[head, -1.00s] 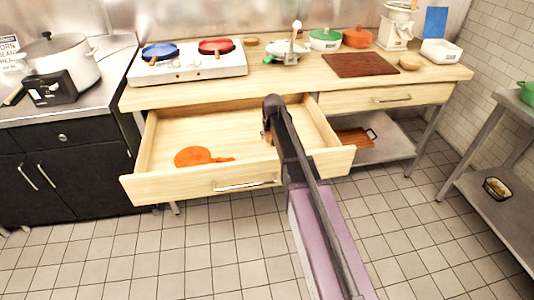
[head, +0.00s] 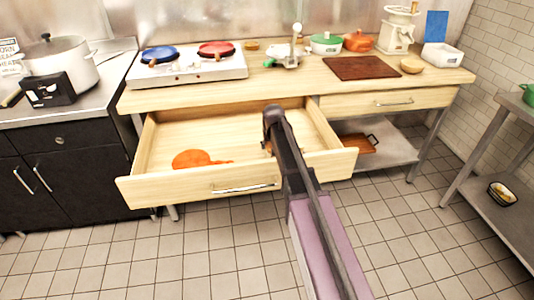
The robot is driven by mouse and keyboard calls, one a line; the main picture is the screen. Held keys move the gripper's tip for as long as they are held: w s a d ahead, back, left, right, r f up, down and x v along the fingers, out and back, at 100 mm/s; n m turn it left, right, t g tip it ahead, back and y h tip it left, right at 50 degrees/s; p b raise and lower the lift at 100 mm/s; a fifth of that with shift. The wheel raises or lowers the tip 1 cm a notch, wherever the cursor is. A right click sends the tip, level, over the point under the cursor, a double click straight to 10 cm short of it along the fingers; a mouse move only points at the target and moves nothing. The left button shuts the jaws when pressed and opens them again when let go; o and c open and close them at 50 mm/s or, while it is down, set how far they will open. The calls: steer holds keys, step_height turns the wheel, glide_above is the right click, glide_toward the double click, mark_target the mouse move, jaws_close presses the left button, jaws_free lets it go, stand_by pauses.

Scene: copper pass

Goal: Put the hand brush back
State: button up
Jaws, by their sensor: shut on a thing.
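The wooden drawer (head: 150,187) under the counter is pulled open. A flat orange shape (head: 191,159), rounded with a narrow tail pointing right, lies on its floor at the left. My arm reaches over the drawer's right half, and its dark links hide most of my gripper (head: 268,149). The gripper is low over the drawer, right of the orange shape and apart from it. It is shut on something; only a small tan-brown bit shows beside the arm. I take this for the hand brush, but its shape is hidden.
The counter (head: 290,79) holds a white hob (head: 187,68) with blue and red pans, a dark board (head: 361,68) and green and orange pots. A closed drawer (head: 392,101) is at right. The drawer floor between the orange shape and my arm is clear.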

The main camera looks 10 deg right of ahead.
steer(key=shift+f+b, duration=1.55)
steer(key=shift+f, duration=0.2)
steer(key=shift+f, duration=0.15)
steer(key=o, duration=1)
steer(key=p+v, duration=1.1)
steer(key=v, duration=0.1)
steer(key=shift+r+p, duration=0.2)
steer(key=shift+p, duration=0.1)
